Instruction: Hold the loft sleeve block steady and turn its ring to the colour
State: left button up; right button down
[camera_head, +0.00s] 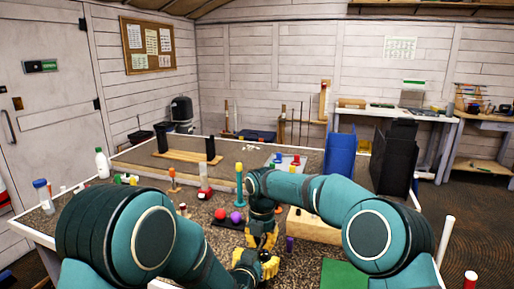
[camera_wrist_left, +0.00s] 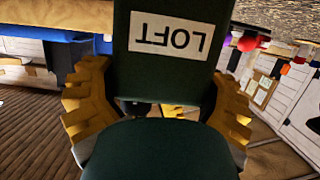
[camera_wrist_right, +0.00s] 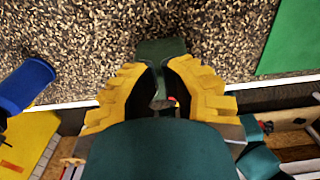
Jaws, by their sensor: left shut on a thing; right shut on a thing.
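The loft sleeve block is dark green, with a white LOFT label that reads upside down in the left wrist view (camera_wrist_left: 172,20). My left gripper (camera_head: 256,266) is shut on the block, with a yellow finger on each side. My right gripper (camera_head: 262,236) points down from above, close to the left one. In the right wrist view its yellow fingers (camera_wrist_right: 160,100) close around the top of the piece, where the ring sits. Dark green block (camera_wrist_right: 161,48) shows beyond the fingers. The ring is mostly hidden; a small red spot shows between the fingers, and I cannot tell its setting.
A red ball (camera_head: 220,214) and a purple ball (camera_head: 236,217) lie left of the grippers. A teal post (camera_head: 239,180) stands behind them. A wooden box (camera_head: 312,227) and green mat (camera_head: 343,275) are to the right. Blue (camera_head: 340,155) and black (camera_head: 394,158) bins stand behind.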

pick_arm(q)
jog(key=shift+w+r, duration=0.1)
jog(key=shift+a, duration=0.15)
pick_arm(e)
notch_tip(320, 180, up, 6)
jog(key=shift+w, duration=0.15)
dwell(0.4)
pick_arm(q)
jog(key=o, duration=1.1)
jog(key=shift+o, duration=0.2)
